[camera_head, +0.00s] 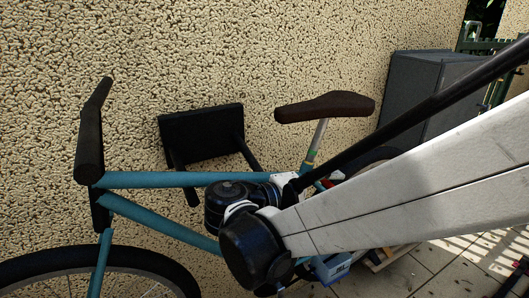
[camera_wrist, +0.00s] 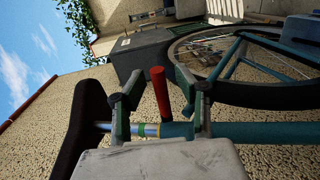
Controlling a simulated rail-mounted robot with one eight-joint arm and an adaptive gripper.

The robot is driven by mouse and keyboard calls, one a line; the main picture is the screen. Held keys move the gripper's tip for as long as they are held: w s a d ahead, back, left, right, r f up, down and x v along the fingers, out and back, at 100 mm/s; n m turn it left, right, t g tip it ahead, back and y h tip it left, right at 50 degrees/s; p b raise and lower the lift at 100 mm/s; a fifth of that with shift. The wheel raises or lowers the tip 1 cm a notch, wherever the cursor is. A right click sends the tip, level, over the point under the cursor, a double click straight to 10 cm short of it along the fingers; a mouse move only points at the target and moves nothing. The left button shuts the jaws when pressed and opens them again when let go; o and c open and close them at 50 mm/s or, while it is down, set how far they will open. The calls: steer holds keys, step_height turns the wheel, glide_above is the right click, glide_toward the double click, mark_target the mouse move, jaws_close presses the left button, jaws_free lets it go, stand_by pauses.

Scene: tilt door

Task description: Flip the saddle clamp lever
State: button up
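The red clamp lever (camera_wrist: 158,92) stands out from the seat post clamp area in the wrist view. A small red part, probably the lever, shows beside the frame joint in the head view (camera_head: 326,183). My gripper (camera_wrist: 160,86) is open in the wrist view, one finger on each side of the lever, with visible gaps. I cannot tell whether its tips reach the lever's depth. The seat post (camera_wrist: 143,130) and brown saddle (camera_wrist: 82,125) lie left of the lever. In the head view, my arm hides most of the gripper and clamp.
The teal bicycle frame (camera_head: 150,180) stands along a rough wall (camera_head: 300,40). The saddle (camera_head: 325,106) rises just above the clamp area. A dark bracket-like object (camera_head: 201,134) is behind the frame, and a grey box (camera_head: 420,95) stands at the right. The rear wheel (camera_wrist: 255,93) is close to the gripper.

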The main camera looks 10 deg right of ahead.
steer(key=shift+a, duration=0.1)
steer(key=v, duration=1.2)
steer(key=shift+s, duration=0.15)
steer(key=s+d+f+n+y+p, duration=0.1)
steer(key=d+f+y, duration=0.2)
steer(key=d+y, duration=0.15)
steer(key=s+d+f+y+p, duration=0.2)
steer(key=d+y, duration=0.2)
steer(key=d, duration=0.1)
steer(key=s+m+t+y, duration=0.1)
steer(key=y, duration=0.1)
steer(key=s+a+r+m+t+y+p, duration=0.1)
steer(key=y, duration=0.2)
steer(key=s+a+m+t+y+p, duration=0.1)
steer(key=m+y, duration=0.1)
steer(key=shift+s+a+r, duration=0.1)
steer(key=shift+s+r, duration=0.05)
steer(key=shift+r, duration=0.2)
